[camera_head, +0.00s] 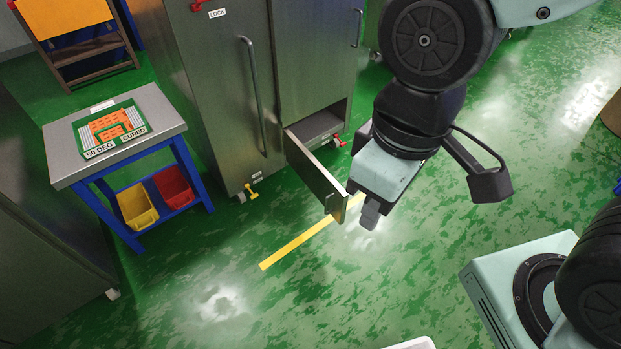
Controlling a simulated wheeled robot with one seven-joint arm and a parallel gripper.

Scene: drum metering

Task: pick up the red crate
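The red crate (175,186) sits on the lower shelf of a small blue-framed table at the left. It stands beside a yellow crate (137,205), to the right of it. My gripper (356,208) is far to the right of the red crate, low over the green floor, at the free end of an open cabinet panel (314,168). The panel's end and the gripper fingers overlap in the picture. I cannot tell whether the fingers touch the panel or how far apart they are.
The table's grey top (62,172) holds a green board marked "50 DEG CURED". Tall steel cabinets (215,90) stand between the table and my arm, with the low panel swung out. The floor in front, around a yellow stripe (290,247), is clear.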

